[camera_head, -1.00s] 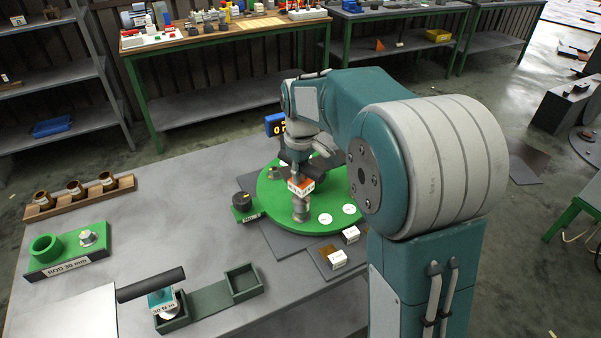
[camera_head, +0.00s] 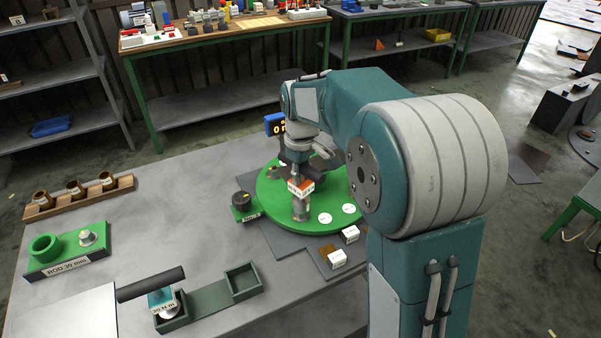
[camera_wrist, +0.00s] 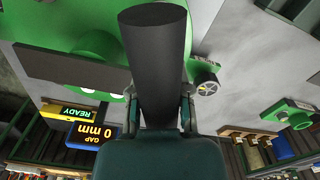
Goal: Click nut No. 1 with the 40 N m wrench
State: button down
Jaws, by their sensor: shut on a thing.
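My gripper (camera_head: 298,155) is over the green round plate (camera_head: 274,207), shut on the dark handle (camera_wrist: 157,60) of a wrench. The wrench has an orange labelled block (camera_head: 300,187), whose writing is too small to read. A grey metal socket part (camera_head: 301,209) is below the block, standing upright on the near part of the plate. I cannot see a nut under it. In the wrist view my gripper (camera_wrist: 159,108) has one finger on each side of the handle. White round number marks (camera_head: 325,218) lie on the plate; their digits are unreadable.
A teal 30 N m wrench (camera_head: 162,299) sits in a green holder (camera_head: 209,301), whose other compartment is empty. A blue display (camera_wrist: 90,135) reads GAP 0 mm, with a yellow READY sign (camera_wrist: 70,113). A black knob (camera_head: 242,198) is left of the plate. The left tabletop has free room.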

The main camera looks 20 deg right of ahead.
jog(key=shift+f, duration=1.4)
jog(key=shift+m, duration=7.5)
jog(key=shift+n, duration=0.3)
jog(key=shift+r, duration=0.1)
